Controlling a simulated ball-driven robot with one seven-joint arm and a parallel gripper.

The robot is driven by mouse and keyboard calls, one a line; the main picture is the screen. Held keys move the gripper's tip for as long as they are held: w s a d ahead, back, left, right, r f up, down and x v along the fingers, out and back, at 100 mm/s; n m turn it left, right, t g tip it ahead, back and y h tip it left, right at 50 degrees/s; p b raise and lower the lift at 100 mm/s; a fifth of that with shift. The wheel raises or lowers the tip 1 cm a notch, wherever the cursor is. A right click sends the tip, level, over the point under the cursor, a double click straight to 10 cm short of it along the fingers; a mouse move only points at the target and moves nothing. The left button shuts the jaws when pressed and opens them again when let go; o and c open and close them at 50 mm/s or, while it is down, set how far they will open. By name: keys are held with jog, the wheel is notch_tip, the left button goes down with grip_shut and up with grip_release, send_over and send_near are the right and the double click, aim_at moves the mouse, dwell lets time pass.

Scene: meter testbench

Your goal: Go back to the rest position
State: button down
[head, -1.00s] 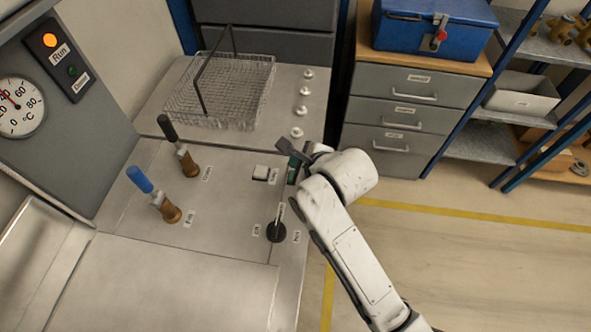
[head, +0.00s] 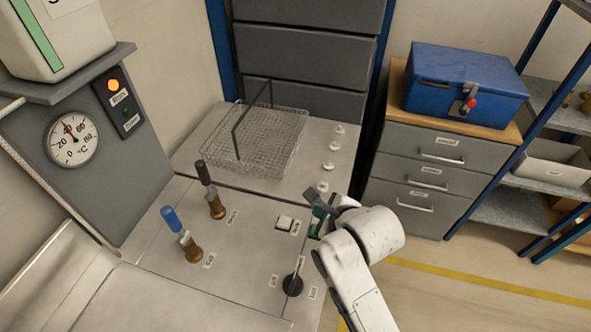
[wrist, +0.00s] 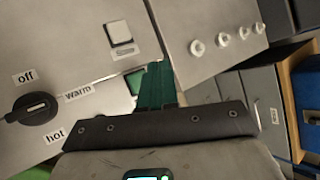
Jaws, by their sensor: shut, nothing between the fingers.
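My gripper (head: 318,214) is over the right part of the metal bench top, just right of a small white switch (head: 285,223). In the wrist view its green fingers (wrist: 152,84) are together and hold nothing. The fingers show above the bench edge, between the switch (wrist: 120,32) and the drawer cabinet. A black rotary knob (head: 292,284) is below the gripper in the head view. The wrist view shows this knob (wrist: 37,106) with labels off, warm and hot, left of and apart from the fingers. Whether the fingers touch the bench is unclear.
Blue-handled (head: 182,238) and black-handled (head: 211,191) valves stand left on the bench. A wire basket (head: 262,142) and several white knobs (head: 329,165) are behind. A grey panel holds a gauge (head: 71,138) and a lit orange lamp (head: 113,85). Floor is open at right.

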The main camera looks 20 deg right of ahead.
jog(key=s+d+f+n+g+b, duration=0.1)
jog(key=s+f+n, duration=0.3)
jog(key=s+n, duration=0.4)
jog(key=s+d+f+n+g+b, duration=0.1)
jog(key=s+d+f+n+g, duration=0.3)
jog(key=s+n, duration=0.4)
jog(key=s+d+f+n+g+h+b, duration=0.1)
jog(key=s+d+f+n+g, duration=0.2)
jog(key=s+n, duration=0.6)
jog(key=s+f, duration=0.1)
jog(key=s, duration=0.2)
jog(key=shift+s, duration=0.3)
